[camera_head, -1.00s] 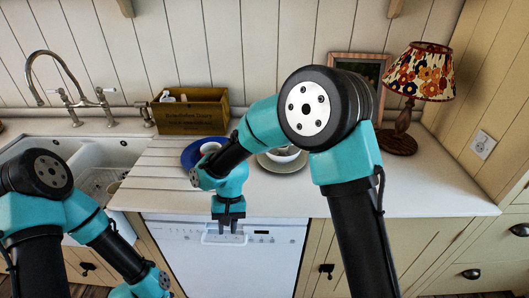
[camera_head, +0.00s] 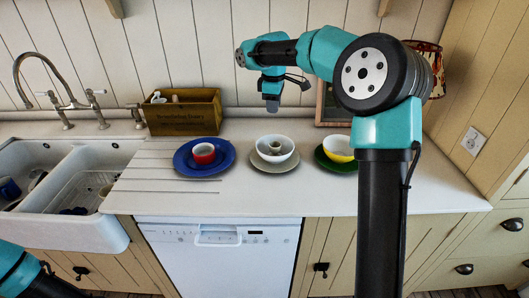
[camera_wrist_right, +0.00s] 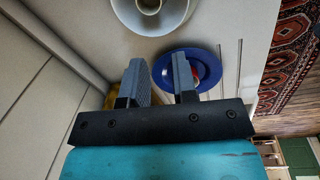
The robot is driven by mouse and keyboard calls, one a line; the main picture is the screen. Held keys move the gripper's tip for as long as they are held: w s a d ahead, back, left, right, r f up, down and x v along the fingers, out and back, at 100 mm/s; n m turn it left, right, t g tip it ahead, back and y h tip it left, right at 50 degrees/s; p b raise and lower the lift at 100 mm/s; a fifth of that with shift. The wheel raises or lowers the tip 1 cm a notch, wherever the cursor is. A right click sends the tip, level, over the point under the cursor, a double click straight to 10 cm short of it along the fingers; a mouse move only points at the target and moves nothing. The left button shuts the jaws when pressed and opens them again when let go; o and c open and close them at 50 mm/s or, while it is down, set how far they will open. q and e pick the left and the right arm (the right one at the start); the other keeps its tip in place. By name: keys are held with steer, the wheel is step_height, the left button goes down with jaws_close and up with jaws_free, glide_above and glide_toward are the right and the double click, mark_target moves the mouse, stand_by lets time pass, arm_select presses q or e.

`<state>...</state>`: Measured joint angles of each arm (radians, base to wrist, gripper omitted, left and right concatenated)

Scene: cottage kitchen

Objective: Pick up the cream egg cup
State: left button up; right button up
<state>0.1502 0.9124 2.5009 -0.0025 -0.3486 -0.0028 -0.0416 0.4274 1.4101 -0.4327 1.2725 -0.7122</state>
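The cream egg cup (camera_head: 272,150) stands inside a white bowl (camera_head: 288,143) on a grey-beige plate (camera_head: 275,166) in the middle of the counter. In the right wrist view the egg cup (camera_wrist_right: 148,4) is cut by the top edge, inside the bowl (camera_wrist_right: 178,14). My right gripper (camera_head: 272,106) hangs above and behind the bowl in the head view, apart from it. In the right wrist view my right gripper (camera_wrist_right: 158,62) is open, with nothing between its fingers. My left gripper is out of view; only part of the left arm shows at the bottom left.
A blue plate (camera_head: 222,165) with a red cup (camera_head: 204,160) is on the left. A wooden box (camera_head: 185,117) stands behind, and a double sink (camera_head: 75,210) is at left. The front counter is clear.

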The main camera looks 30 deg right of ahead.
steer(key=shift+d, duration=0.1)
glide_above(274, 152)
step_height(274, 152, down, 12)
steer(key=shift+s+a, duration=0.15)
steer(key=shift+a, duration=0.1)
stand_by(0.4)
steer(key=shift+f, duration=0.15)
steer(key=shift+w+d+f, duration=0.15)
steer(key=shift+f, duration=1.1)
steer(key=shift+w+d+f, duration=0.1)
steer(key=shift+d+f, duration=0.05)
steer(key=shift+f, duration=1.1)
jaws_close()
